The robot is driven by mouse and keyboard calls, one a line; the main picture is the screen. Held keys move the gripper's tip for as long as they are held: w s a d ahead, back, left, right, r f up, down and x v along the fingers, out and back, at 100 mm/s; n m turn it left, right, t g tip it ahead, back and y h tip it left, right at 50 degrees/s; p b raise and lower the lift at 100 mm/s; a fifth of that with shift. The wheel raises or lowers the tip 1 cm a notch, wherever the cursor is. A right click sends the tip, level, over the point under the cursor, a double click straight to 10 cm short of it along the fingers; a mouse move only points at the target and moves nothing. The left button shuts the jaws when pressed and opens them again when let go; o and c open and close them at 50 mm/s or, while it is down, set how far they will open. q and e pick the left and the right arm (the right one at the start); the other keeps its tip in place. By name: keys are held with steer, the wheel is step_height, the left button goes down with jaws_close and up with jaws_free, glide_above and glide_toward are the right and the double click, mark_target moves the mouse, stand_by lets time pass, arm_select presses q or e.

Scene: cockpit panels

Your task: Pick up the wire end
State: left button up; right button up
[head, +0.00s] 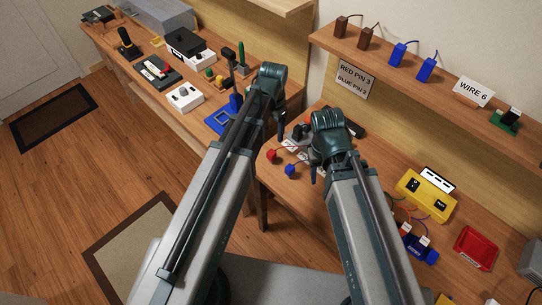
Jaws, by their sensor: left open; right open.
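A red wire end (271,154) and a blue wire end (290,170) lie near the left edge of the right-hand bench. Thin leads run from them toward the parts behind my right gripper. My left gripper (281,130) hangs above the corner between the benches, up and right of the red end in the picture. My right gripper (314,174) hangs just right of the blue end. Both are open and look empty, though their fingertips are small and dark. My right wrist hides part of the bench and the leads' far ends.
A shelf (440,86) holds brown blocks (341,25), blue blocks (398,54) and a sign reading WIRE 6 (473,92). Another sign (353,79) reads RED PIN 3, BLUE PIN 2. A yellow box (425,194) and red tray (476,248) stand on the right bench.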

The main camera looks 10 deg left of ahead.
mark_target(272, 152)
arm_select(q)
step_height(272, 152, down, 8)
steer(key=b, duration=0.7)
steer(key=shift+r, duration=0.1)
steer(key=f+b, duration=0.5)
steer(key=shift+s+a+f, duration=0.1)
steer(key=shift+s+a, duration=0.05)
steer(key=shift+s, duration=0.05)
arm_select(e)
step_height(272, 152, down, 13)
steer(key=shift+r, duration=0.1)
arm_select(q)
jaws_close()
